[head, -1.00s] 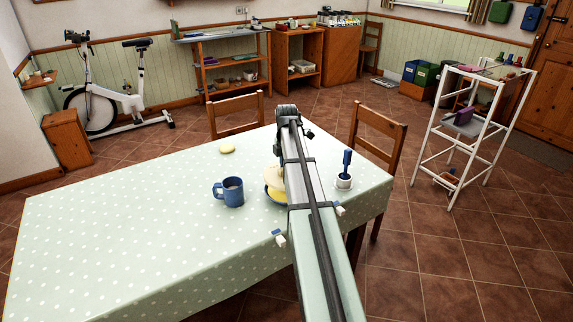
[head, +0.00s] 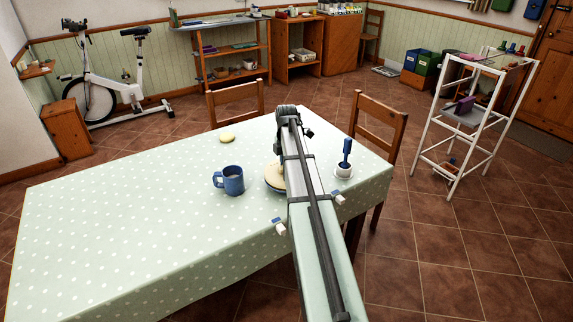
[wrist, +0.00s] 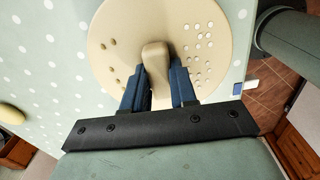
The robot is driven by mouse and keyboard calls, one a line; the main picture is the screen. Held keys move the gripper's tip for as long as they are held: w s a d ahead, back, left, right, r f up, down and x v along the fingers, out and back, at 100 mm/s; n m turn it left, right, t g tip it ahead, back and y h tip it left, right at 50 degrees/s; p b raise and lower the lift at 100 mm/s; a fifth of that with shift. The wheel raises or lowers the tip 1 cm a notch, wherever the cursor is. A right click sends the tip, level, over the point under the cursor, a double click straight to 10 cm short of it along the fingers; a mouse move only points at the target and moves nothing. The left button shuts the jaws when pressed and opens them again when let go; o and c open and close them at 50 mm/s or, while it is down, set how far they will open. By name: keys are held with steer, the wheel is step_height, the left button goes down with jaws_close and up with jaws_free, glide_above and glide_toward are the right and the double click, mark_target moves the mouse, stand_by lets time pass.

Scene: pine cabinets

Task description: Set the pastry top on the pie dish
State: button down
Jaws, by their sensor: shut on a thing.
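The pastry top (wrist: 122,25) is a cream disc with several small holes and a raised knob (wrist: 156,55). In the wrist view my gripper (wrist: 158,68) is shut on the knob, one blue finger on each side. In the head view the pastry top (head: 273,174) shows just left of my arm, which hides its right part and my fingers. The blue pie dish (head: 274,189) shows only as a thin rim under the pastry top. The top appears level and on or very close to the dish; I cannot tell whether it touches all round.
A blue mug (head: 229,181) stands left of the dish. A white pot with a blue-handled tool (head: 344,165) stands on a saucer to the right. A small pale round item (head: 227,138) lies behind. The left of the spotted tablecloth (head: 110,230) is clear. Wooden chairs (head: 378,130) stand behind.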

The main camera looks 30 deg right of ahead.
steer(key=shift+f, duration=1.05)
stand_by(0.7)
steer(key=c, duration=0.8)
jaws_free()
step_height(320, 180, up, 18)
steer(key=shift+f, duration=0.1)
stand_by(0.4)
stand_by(0.4)
